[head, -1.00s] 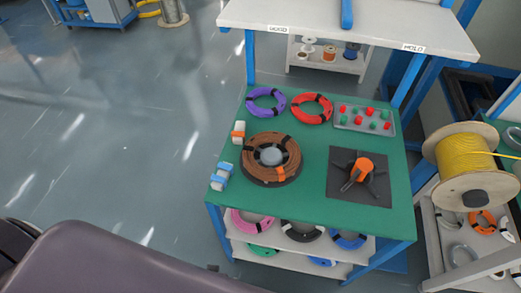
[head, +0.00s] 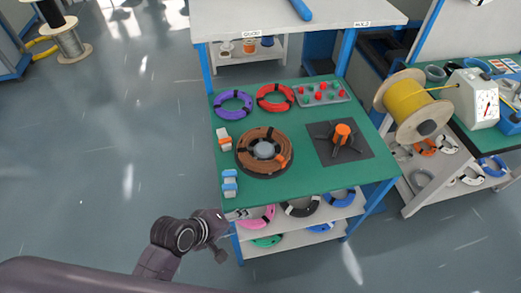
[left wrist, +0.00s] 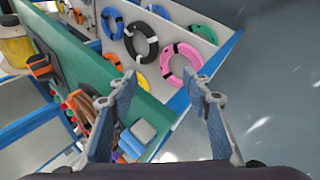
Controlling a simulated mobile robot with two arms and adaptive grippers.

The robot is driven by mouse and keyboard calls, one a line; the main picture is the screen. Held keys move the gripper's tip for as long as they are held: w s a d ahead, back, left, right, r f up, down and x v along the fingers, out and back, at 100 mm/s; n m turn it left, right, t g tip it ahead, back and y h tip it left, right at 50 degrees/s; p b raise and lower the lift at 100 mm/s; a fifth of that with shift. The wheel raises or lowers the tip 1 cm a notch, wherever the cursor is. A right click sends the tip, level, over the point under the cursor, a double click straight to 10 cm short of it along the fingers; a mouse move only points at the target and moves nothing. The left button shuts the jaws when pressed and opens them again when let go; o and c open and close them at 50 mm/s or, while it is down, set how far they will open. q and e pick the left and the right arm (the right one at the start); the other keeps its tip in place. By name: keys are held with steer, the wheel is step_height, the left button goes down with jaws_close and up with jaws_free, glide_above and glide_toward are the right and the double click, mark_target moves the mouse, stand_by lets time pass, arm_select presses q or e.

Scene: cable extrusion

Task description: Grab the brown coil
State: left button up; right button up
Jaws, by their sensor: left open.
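The brown coil (head: 245,148) lies around a grey hub on a dark round base, on the left part of the green table (head: 285,183). Black bands wrap it, and an orange piece shows at its right side. In the left wrist view the coil (left wrist: 84,108) shows partly, left of the fingers. My left gripper (head: 240,214) is at the table's front left corner, below and apart from the coil. In the left wrist view my left gripper (left wrist: 165,95) has its two fingers spread with nothing between them. My right gripper is not in view.
A purple coil (head: 233,113), a red coil (head: 285,97) and a tray of red and green pieces (head: 335,92) lie behind. A black mat (head: 357,154) with an orange-topped stand is at right. Two small blocks (head: 229,177) edge the left. Shelves below hold several coils.

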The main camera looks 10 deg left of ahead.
mark_target(278, 160)
arm_select(q)
steer(key=w+d+r+n+h, duration=0.1)
steer(key=w+n, duration=0.1)
steer(key=n, duration=0.1)
steer(key=w+d+r+n+t+h, duration=0.1)
steer(key=w+d+r+n, duration=0.1)
steer(key=n, duration=0.1)
steer(key=w+d+r+n+t+h, duration=0.1)
steer(key=w+d+r+n, duration=0.1)
steer(key=w+n, duration=0.1)
steer(key=w+r+n, duration=0.1)
steer(key=w+n, duration=0.1)
steer(key=n, duration=0.1)
steer(key=w+n+t, duration=0.1)
steer(key=w+n, duration=0.1)
steer(key=w+r+n+t+h, duration=0.1)
steer(key=w+n, duration=0.1)
steer(key=n, duration=0.1)
steer(key=shift+d+r+n, duration=0.3)
steer(key=shift+d, duration=0.05)
steer(key=shift+w+r+n, duration=0.25)
steer(key=shift+w+n, duration=0.25)
steer(key=shift+n, duration=0.3)
steer(key=shift+w+x, duration=0.25)
steer(key=shift+x, duration=3.65)
steer(key=shift+a+r, duration=0.15)
steer(key=shift+t, duration=0.3)
